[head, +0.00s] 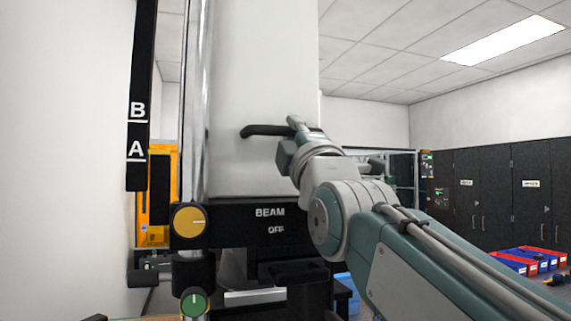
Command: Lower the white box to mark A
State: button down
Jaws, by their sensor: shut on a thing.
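The white box (262,75) is a tall pale housing beside a vertical metal post (195,110), and its top runs out of view. A black handle (265,130) sticks out on its front. My gripper (297,128) is at the right end of this handle and is shut on it; the fingers are small and partly hidden by my wrist. A black scale strip (140,75) hangs at the left, with mark B (137,110) above mark A (136,150). The box's lower edge is a little below the level of mark A in this view.
Below the box is a black panel reading BEAM OFF (270,221), with an orange knob (190,221) and a green knob (194,302) at its left. Dark cabinets (500,190) and red and blue bins (530,260) stand at the right.

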jog(key=shift+w+f, duration=0.15)
jog(key=shift+f, duration=0.5)
dwell(0.5)
jog(key=c, duration=0.6)
grip_release()
jog(key=shift+r, duration=0.1)
jog(key=shift+s, duration=0.25)
jog(key=v, duration=1.1)
jog(key=shift+s+f, duration=0.2)
jog(key=shift+f, duration=0.1)
